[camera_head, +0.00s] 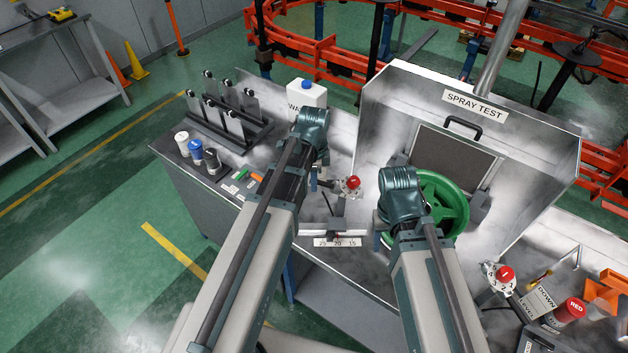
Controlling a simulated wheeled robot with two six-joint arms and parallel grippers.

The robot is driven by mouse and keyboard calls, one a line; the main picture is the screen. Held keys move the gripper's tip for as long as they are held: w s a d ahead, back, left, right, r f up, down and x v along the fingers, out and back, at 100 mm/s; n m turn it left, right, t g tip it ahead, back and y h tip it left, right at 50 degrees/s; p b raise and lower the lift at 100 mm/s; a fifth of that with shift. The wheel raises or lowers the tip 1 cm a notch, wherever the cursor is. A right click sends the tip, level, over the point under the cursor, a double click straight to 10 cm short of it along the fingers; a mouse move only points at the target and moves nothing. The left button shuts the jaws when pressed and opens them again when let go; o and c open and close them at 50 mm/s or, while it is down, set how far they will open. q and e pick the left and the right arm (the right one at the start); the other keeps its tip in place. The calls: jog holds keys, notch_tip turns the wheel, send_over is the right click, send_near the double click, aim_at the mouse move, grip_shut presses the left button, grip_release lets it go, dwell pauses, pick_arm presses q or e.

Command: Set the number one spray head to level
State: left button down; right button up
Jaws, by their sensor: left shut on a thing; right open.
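A red-capped fitting (352,183) on a pale mount stands in front of the spray test booth (400,110). A second red-capped fitting (504,273) with a white face is at the lower right, with a mark like a 1 on its cap. I cannot tell either one's angle. My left gripper (327,181) is beside the first fitting and looks shut on it; my own wrist mostly hides the jaws. My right gripper (381,232) is open at the left edge of the green handwheel (440,205), largely hidden under my wrist.
A sign block reading DOWN (540,302) and a red can (568,311) stand at the lower right. A numbered scale (337,242) is at the bench front. A spindle rack (222,112), a white bottle (306,93) and small jars (196,150) are at the left.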

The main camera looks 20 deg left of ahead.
dwell(0.7)
pick_arm(q)
jog(key=shift+s+a+f+b, duration=0.1)
jog(key=shift+a+f+b, duration=0.05)
jog(key=shift+f+b, duration=0.2)
jog(key=f+h+b, duration=0.1)
jog(key=b, duration=0.1)
jog(key=f+t+h+b, duration=0.1)
jog(key=h+b, duration=0.1)
jog(key=f+h+b, duration=0.1)
jog(key=h+b, duration=0.1)
jog(key=shift+s+a+f, duration=0.1)
jog(key=shift+a+f, duration=0.2)
jog(key=shift+f, duration=0.05)
jog(key=c, duration=0.8)
grip_release()
